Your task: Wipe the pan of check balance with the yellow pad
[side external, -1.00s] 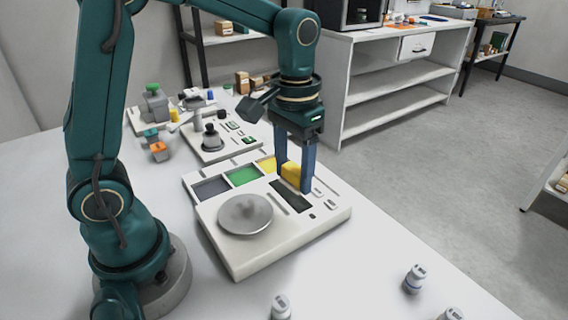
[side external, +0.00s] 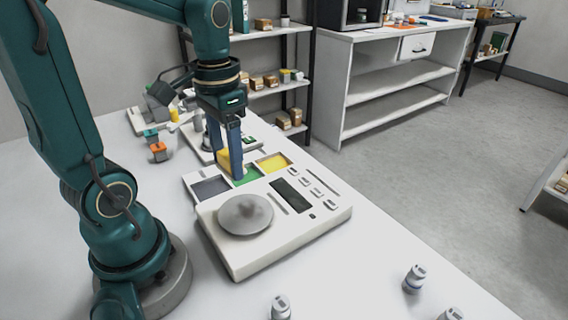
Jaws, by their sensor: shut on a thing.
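The near balance (side external: 290,235) is a white box with a round grey metal pan (side external: 246,214), a dark display and several buttons. Dark smudges show on the pan. I cannot read a label that says whether this is the check balance. My gripper (side external: 232,176) points down and is shut on the yellow pad (side external: 225,157), which its fingers partly hide. The gripper is behind the pan, over the green compartment of the tray (side external: 190,185) along the balance's back edge. I cannot tell whether the pad touches the tray.
The tray has grey, green and yellow compartments (side external: 272,163). A second balance (side external: 258,138) stands behind it, partly hidden by my gripper. Small metal weights (side external: 414,278) stand on the table at front right.

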